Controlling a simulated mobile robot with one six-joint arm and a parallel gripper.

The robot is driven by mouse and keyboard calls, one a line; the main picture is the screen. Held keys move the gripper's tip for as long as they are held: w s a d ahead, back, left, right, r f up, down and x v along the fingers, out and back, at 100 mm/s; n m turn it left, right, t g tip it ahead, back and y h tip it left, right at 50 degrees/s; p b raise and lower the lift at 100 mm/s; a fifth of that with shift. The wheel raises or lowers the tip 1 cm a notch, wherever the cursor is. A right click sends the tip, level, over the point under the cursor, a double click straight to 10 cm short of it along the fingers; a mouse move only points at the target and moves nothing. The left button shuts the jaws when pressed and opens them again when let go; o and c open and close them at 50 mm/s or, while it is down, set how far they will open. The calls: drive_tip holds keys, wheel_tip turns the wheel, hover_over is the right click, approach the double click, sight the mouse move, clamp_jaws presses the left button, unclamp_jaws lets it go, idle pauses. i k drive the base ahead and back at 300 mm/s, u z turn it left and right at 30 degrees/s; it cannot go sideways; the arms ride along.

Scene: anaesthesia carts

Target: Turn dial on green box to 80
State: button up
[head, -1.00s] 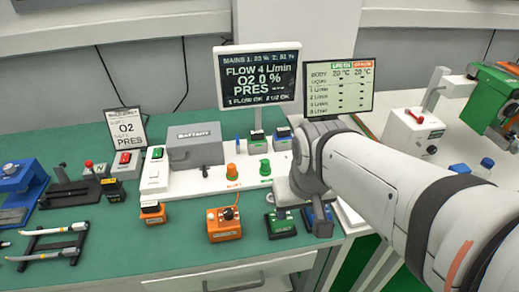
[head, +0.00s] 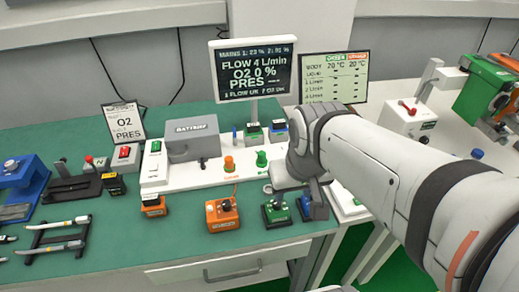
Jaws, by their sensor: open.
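A small green box (head: 276,213) with a dark dial on top stands near the front edge of the green table. In the head view, my gripper (head: 312,205) points down just right of this box, over a small blue box (head: 303,209). One dark finger shows clearly; the other is hard to make out. The gripper is open and no object shows between its fingers. I cannot tell whether it touches either box. The dial's setting is too small to read.
An orange box (head: 222,214) with a dark knob stands left of the green box. Behind are a white panel with orange and green knobs, a grey battery box (head: 192,138), a dark screen (head: 253,70) and a pale screen (head: 334,76). My arm covers the right side.

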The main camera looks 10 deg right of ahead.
sight(277, 206)
drive_tip(key=u, duration=1.2)
drive_tip(key=k, duration=1.55)
drive_tip(key=z, duration=0.5)
drive_tip(key=i, duration=1)
drive_tip(key=z, duration=0.1)
